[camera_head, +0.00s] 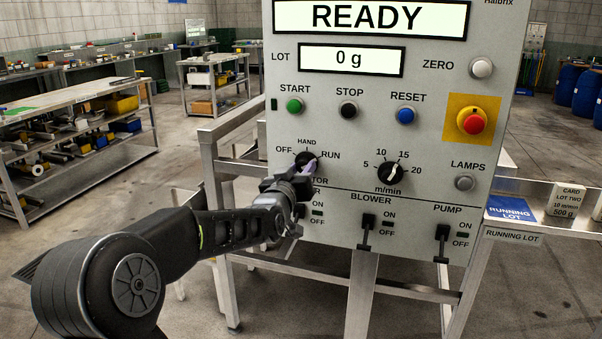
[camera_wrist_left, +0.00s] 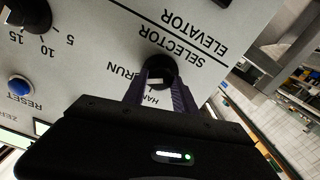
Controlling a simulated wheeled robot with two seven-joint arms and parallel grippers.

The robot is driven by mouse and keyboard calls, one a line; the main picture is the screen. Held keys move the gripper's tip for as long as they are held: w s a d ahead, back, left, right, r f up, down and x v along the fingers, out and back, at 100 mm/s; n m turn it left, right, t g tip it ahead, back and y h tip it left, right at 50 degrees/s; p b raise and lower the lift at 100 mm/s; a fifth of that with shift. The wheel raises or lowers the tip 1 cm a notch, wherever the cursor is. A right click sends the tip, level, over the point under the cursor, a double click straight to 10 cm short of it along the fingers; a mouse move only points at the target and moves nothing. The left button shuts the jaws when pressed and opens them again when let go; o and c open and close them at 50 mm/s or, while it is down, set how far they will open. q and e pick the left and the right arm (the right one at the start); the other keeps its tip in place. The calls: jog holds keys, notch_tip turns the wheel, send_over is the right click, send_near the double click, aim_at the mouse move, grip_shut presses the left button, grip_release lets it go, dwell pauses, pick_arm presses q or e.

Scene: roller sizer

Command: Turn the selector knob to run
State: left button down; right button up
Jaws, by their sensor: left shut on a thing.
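The black selector knob (camera_head: 305,158) sits on the grey control panel (camera_head: 330,225), among the labels OFF, HAND and RUN. In the left wrist view the knob (camera_wrist_left: 160,68) shows upside down, between the two dark fingers. My left gripper (camera_head: 304,170) reaches up to it from below and is shut on it, with one finger on each side. The fingers cover part of the knob and of the HAND label. I cannot tell for sure which label the knob's mark points to. My right gripper is out of view.
The speed knob (camera_head: 390,173) is to the right. START (camera_head: 294,105), STOP (camera_head: 348,109) and RESET (camera_head: 405,115) buttons are above, with a red emergency button (camera_head: 471,122) at right. Blower (camera_head: 367,232) and pump (camera_head: 442,240) switches stick out below. The display reads READY.

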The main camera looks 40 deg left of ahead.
pick_arm(q)
jog(key=shift+f, duration=0.1)
jog(key=c, duration=1)
grip_release()
jog(key=b+v, duration=0.1)
jog(key=v, duration=0.6)
jog(key=shift+s+d, duration=0.15)
jog(key=shift+s, duration=0.25)
